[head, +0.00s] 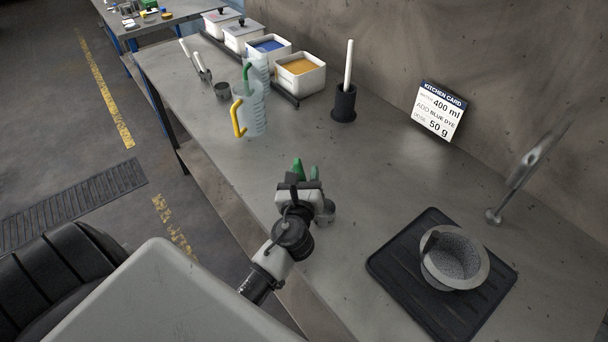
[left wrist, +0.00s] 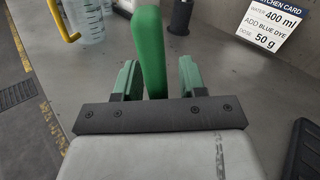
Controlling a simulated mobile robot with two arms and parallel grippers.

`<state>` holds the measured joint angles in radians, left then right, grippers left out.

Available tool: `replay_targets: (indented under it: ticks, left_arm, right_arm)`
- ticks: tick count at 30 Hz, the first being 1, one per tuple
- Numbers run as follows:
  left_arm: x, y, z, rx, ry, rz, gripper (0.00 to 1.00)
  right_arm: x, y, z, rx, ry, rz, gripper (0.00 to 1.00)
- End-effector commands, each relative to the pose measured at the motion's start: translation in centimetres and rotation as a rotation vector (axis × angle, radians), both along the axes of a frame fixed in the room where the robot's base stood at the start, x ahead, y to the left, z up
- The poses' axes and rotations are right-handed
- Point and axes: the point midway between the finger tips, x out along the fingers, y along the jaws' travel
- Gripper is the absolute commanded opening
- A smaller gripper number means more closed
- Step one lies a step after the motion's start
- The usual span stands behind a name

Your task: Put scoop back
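The scoop has a green handle (left wrist: 150,45), which stands between the two fingers of my left gripper (left wrist: 160,78) in the left wrist view. In the head view my left gripper (head: 306,174) is over the near middle of the bench, with the green handle (head: 298,168) rising at its fingers. A small grey metal cup (head: 326,213), apparently the scoop's bowl, shows just below and right of the gripper, partly hidden by it. The fingers are closed in around the handle; the plate hides the lower part of the grip. My right gripper is not in view.
Open tubs of blue (head: 268,46) and orange (head: 300,67) dye stand at the back. A yellow-handled jug (head: 250,112), small dark cup (head: 222,90) and black holder (head: 343,103) stand nearer. A grey bowl (head: 470,275) sits on a black mat (head: 400,262) at right. The bench middle is clear.

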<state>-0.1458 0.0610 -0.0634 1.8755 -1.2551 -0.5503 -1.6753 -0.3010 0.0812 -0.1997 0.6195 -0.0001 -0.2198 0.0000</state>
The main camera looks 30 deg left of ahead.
Motion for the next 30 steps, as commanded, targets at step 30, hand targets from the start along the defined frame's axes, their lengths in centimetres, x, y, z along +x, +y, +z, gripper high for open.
replay_targets:
  ticks: [30]
  left_arm:
    - [-10.7,-5.1,0.2,0.0,0.0,0.001,0.41]
  right_arm:
    - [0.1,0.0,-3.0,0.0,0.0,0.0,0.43]
